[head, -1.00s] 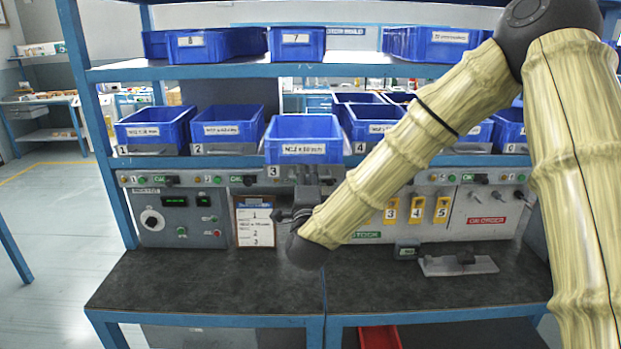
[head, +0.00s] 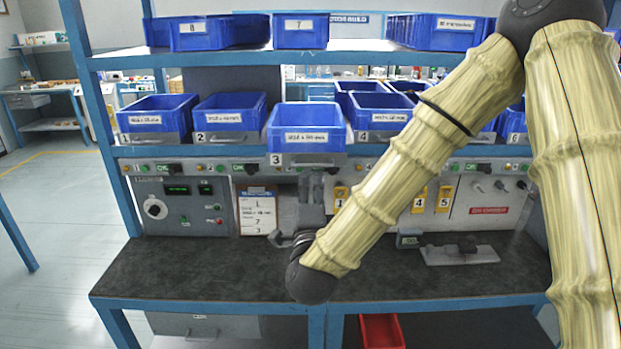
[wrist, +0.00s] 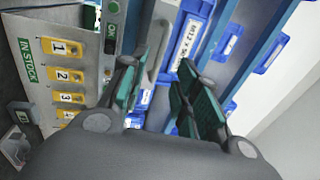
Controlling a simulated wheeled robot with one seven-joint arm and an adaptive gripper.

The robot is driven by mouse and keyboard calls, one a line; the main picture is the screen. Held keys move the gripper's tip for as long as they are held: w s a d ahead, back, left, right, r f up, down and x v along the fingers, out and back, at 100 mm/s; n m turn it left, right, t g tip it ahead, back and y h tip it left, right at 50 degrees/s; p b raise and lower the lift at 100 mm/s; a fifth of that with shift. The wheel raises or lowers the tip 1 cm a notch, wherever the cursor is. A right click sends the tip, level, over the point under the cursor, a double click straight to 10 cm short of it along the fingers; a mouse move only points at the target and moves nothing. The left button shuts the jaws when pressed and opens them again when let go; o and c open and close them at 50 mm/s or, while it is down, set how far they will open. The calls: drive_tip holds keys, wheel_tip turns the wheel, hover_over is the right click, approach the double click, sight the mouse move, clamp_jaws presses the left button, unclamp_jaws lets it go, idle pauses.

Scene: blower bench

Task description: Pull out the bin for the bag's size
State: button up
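Bin 3 (head: 306,128) is a blue bin with a white size label on a grey handled carrier (head: 312,160). It stands out forward of its neighbours on the middle shelf. In the wrist view a blue bin (wrist: 201,9) has a label that seems to read M12 x 50 mm, too tilted to be sure. I cannot identify a bag.
Bin 1 (head: 157,118), bin 2 (head: 229,116) and bin 4 (head: 376,114) stay back on the shelf. A clipboard (head: 256,210) leans on the control panel beside my gripper. A grey fixture (head: 459,254) lies on the bench (head: 190,270), whose left part is clear.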

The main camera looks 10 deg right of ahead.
drive_tip(key=shift+v, duration=1.35)
drive_tip(key=s+f+n+g+y, duration=0.2)
drive_tip(key=s+f+n+g, duration=0.15)
drive_tip(key=f, duration=0.85)
drive_tip(key=s+f+n+g+y, duration=0.25)
drive_tip(key=f+n, duration=0.25)
drive_tip(key=f, duration=0.7)
drive_tip(key=s+f+n+g+y, duration=0.1)
drive_tip(key=s+f+n+g, duration=0.25)
drive_tip(key=f, duration=0.85)
drive_tip(key=s+d+f+n+g, duration=0.2)
drive_tip(key=s+f, duration=0.4)
drive_tip(key=s, duration=0.3)
drive_tip(key=s+d+f+n+g, duration=0.3)
drive_tip(key=s+f+g, duration=0.1)
drive_tip(key=s, duration=0.5)
drive_tip(key=s+d+f+n+g, duration=0.2)
drive_tip(key=s+f+n+g, duration=0.1)
drive_tip(key=s+f, duration=0.4)
drive_tip(key=s+g+h, duration=0.1)
drive_tip(key=s, duration=0.2)
drive_tip(key=shift+d+f, duration=0.2)
drive_tip(key=shift+f, duration=0.15)
